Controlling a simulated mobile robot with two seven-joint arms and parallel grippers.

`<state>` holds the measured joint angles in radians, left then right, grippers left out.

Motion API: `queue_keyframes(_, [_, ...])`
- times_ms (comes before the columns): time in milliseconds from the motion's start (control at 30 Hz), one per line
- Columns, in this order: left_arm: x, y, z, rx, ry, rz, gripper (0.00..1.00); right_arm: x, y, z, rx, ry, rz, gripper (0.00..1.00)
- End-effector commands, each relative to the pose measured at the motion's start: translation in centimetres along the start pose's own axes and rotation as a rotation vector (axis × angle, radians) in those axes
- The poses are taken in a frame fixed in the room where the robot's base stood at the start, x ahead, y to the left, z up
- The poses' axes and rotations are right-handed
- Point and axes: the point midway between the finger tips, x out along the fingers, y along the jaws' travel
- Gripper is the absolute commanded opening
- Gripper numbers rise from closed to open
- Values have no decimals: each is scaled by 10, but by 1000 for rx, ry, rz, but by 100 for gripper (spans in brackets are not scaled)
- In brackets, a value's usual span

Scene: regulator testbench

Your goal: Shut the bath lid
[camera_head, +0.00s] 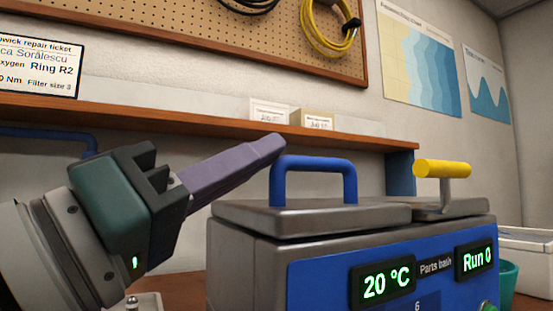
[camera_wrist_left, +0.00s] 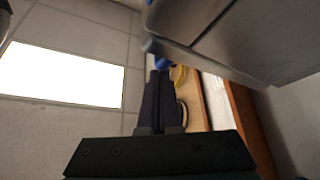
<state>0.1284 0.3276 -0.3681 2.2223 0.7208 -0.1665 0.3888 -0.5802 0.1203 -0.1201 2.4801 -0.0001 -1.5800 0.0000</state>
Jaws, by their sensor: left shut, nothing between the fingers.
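The grey bath (camera_head: 245,265) stands at the centre right in the head view, with a blue front panel. Its grey lid (camera_head: 235,212) with a blue handle (camera_head: 313,163) lies flat on top, with no clear gap under it. A smaller lid part with a yellow handle (camera_head: 442,168) sits to its right. My left gripper (camera_head: 272,145) is shut and empty; its purple fingers point up and right, with the tips just left of the blue handle. Whether they touch is unclear. The fingers also show in the left wrist view (camera_wrist_left: 158,80). My right gripper is not in view.
The bath's displays read "20 °C" (camera_head: 387,284) and "Run 0" (camera_head: 474,260). A wooden shelf (camera_head: 210,122) with small cards runs along the wall behind. A white bin (camera_head: 527,262) and a green cup (camera_head: 507,282) stand right of the bath.

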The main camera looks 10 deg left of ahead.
Motion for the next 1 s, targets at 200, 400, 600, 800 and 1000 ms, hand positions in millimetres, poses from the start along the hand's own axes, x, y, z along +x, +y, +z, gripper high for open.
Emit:
queue_keyframes(200, [-26,-2,2,2,-5,-4,0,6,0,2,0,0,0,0])
queue_keyframes(400, [-67,-3,4,2,-6,-4,0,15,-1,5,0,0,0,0])
queue_keyframes(600, [-92,-2,2,0,-3,-3,0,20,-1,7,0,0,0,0])
queue_keyframes(800, [-99,0,0,0,0,0,0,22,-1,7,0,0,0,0])
queue_keyframes(1000, [-88,5,-3,48,-73,-62,0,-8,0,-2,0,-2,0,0])
